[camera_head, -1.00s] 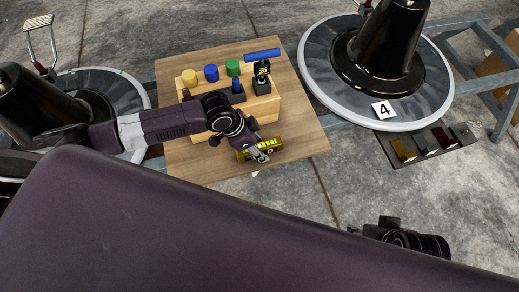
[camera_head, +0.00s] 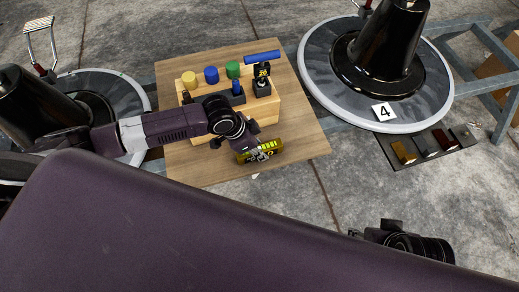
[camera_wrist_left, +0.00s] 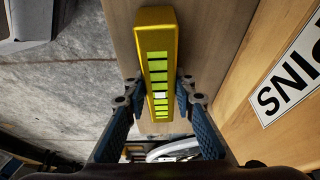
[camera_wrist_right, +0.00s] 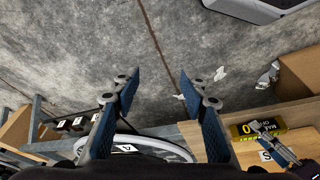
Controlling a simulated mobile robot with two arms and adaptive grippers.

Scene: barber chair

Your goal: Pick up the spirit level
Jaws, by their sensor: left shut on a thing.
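The spirit level is a yellow bar with dark markings (camera_head: 243,158). It is at the front part of the wooden board, in front of the wooden block. In the left wrist view the level (camera_wrist_left: 155,22) shows a row of green windows and stands lengthwise between the fingers. My left gripper (camera_head: 263,152) is shut on it; its fingers (camera_wrist_left: 158,90) press both long sides. I cannot tell whether the level touches the board. The right wrist view also shows the level (camera_wrist_right: 245,130) at the lower right. My right gripper (camera_wrist_right: 157,90) is open and empty, over the floor.
The wooden block (camera_head: 268,108) behind the level carries yellow, blue and green cylinders and a blue-handled tool (camera_head: 262,57). A round chair base marked 4 (camera_head: 437,90) stands right of the board (camera_head: 308,143). A dark tray with blocks (camera_head: 430,160) lies farther right.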

